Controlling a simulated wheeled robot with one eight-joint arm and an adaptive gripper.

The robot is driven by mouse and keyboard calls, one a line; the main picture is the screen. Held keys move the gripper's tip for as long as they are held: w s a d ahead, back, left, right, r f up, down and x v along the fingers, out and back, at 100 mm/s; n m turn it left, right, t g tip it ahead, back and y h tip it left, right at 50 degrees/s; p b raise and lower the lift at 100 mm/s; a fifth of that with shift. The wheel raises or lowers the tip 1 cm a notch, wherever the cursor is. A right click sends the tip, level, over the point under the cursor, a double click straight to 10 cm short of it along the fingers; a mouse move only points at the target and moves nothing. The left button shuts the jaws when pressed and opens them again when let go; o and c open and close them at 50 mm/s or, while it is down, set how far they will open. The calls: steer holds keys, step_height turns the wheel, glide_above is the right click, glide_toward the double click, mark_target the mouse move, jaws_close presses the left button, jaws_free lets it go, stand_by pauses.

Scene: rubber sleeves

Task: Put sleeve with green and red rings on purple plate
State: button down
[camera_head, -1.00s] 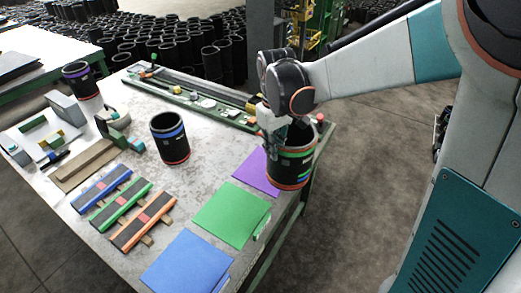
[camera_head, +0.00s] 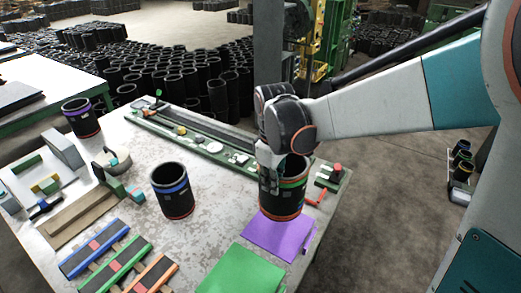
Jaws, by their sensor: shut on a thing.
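The black sleeve with green and red rings (camera_head: 283,198) is upright at the right side of the table. My gripper (camera_head: 272,176) is shut on its left wall near the rim. The sleeve's lower end overlaps the far part of the purple plate (camera_head: 281,236) in the picture. I cannot tell whether its bottom touches the plate or hangs just above it. The fingertips are partly hidden at the sleeve's wall.
A sleeve with blue and red rings (camera_head: 172,191) stands mid-table, and one with a purple ring (camera_head: 82,118) at the far left. A green plate (camera_head: 240,270) lies in front of the purple one. A long green fixture (camera_head: 195,138) runs along the back.

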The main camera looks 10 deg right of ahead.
mark_target(271, 218)
step_height(271, 218, down, 13)
steer(key=b, duration=0.3)
steer(key=shift+f+b, duration=0.1)
steer(key=shift+b, duration=0.25)
steer(key=c, duration=1.7)
jaws_free()
step_height(271, 218, up, 12)
steer(key=p, duration=0.4)
steer(key=shift+s+d+r+m+t, duration=0.8)
steer(key=shift+s+r+m+t, duration=0.55)
steer(key=shift+s, duration=1.1)
steer(key=shift+s+d+r+m+t, duration=0.9)
steer(key=shift+s+r+m, duration=0.75)
steer(key=shift+s, duration=0.75)
steer(key=shift+s+d+r+m+t, duration=0.65)
steer(key=shift+s+r+m+t, duration=0.85)
steer(key=shift+s, duration=0.95)
